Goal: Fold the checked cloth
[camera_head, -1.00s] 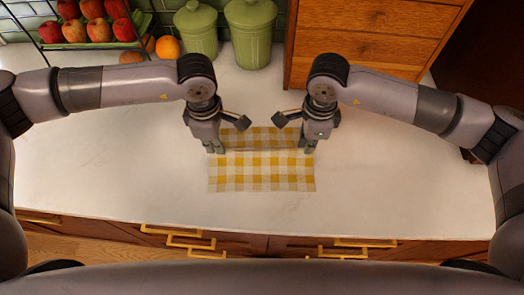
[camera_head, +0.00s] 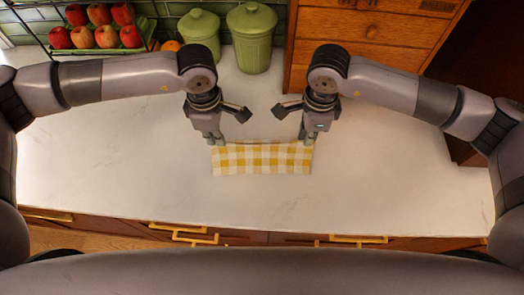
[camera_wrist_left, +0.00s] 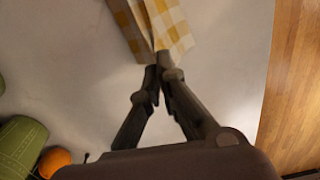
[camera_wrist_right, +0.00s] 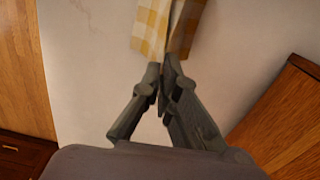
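The yellow-and-white checked cloth (camera_head: 262,159) shows as a wide, short band on the white counter in the head view. My left gripper (camera_head: 215,142) is at its back left corner and my right gripper (camera_head: 306,142) at its back right corner. Both point down. In the left wrist view the fingers (camera_wrist_left: 160,74) close together on the cloth edge (camera_wrist_left: 172,25), with a shaded layer beside a bright one. In the right wrist view the fingers (camera_wrist_right: 165,68) likewise pinch the cloth (camera_wrist_right: 152,28). How the layers lie underneath is hidden.
Two green canisters (camera_head: 250,38) stand at the back, beside an orange (camera_head: 171,46) and a rack of apples (camera_head: 103,37). A wooden drawer cabinet (camera_head: 370,35) is at the back right. The counter (camera_head: 130,180) around the cloth is clear.

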